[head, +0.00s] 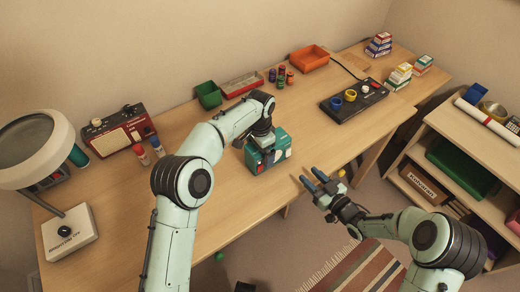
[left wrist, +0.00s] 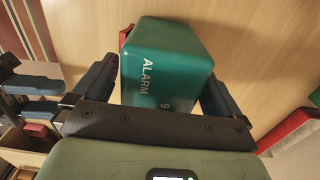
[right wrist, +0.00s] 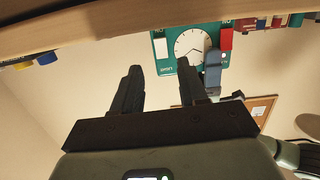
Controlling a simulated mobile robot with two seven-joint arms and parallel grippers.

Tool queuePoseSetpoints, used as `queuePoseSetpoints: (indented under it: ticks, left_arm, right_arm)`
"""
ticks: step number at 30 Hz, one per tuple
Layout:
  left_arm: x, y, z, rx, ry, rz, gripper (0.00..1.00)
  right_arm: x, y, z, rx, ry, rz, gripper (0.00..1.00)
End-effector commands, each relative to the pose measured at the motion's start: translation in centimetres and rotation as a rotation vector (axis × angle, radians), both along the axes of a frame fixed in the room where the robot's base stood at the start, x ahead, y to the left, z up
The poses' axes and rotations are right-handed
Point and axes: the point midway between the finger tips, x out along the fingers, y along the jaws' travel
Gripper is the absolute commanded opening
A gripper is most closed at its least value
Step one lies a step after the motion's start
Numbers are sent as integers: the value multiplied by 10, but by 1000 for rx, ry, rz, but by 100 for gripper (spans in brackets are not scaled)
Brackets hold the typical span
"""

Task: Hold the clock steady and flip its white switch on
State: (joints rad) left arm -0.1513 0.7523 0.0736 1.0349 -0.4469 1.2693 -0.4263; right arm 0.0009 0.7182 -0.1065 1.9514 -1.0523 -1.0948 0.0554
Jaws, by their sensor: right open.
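The clock (head: 267,152) is a teal-green box near the table's front edge. My left gripper (head: 266,141) reaches down over it, its fingers against opposite sides, shut on it. In the left wrist view the clock's top (left wrist: 165,60) reads ALARM between the fingers. In the right wrist view, upside down, the clock (right wrist: 176,70) shows a round white dial, a white switch (right wrist: 161,48) left of it and a red one (right wrist: 226,40) right. A left finger covers part of the face. My right gripper (head: 313,182) is open and empty, apart from the clock, beyond the front edge.
A black panel with coloured knobs (head: 353,101) lies to the right. A green bin (head: 208,95) and red tray (head: 242,83) stand behind. A red radio (head: 118,130) and lamp base (head: 68,232) are left. The tabletop around the clock is mostly clear.

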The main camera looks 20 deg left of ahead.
Motion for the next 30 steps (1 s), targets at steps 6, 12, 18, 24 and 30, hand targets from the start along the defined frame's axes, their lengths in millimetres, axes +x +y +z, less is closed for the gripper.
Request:
queuePoseSetpoints:
  ticks: [6, 12, 18, 24, 30]
  left_arm:
    - [0, 0, 0, 0, 0, 0, 32]
    - [0, 0, 1, 0, 0, 0, 32]
    - [0, 0, 1, 0, -1, 0, 32]
    - [0, 0, 1, 0, -1, 0, 32]
    - [0, 0, 1, -1, -2, 0, 32]
  right_arm:
    - [0, 0, 0, 0, 0, 0, 43]
    - [-1, -1, 3, 32, 51, -6, 0]
    - [-5, -6, 12, 183, 299, -42, 0]
    - [-12, -13, 22, 382, 634, -120, 0]
    - [-20, -22, 32, 578, 951, -231, 0]
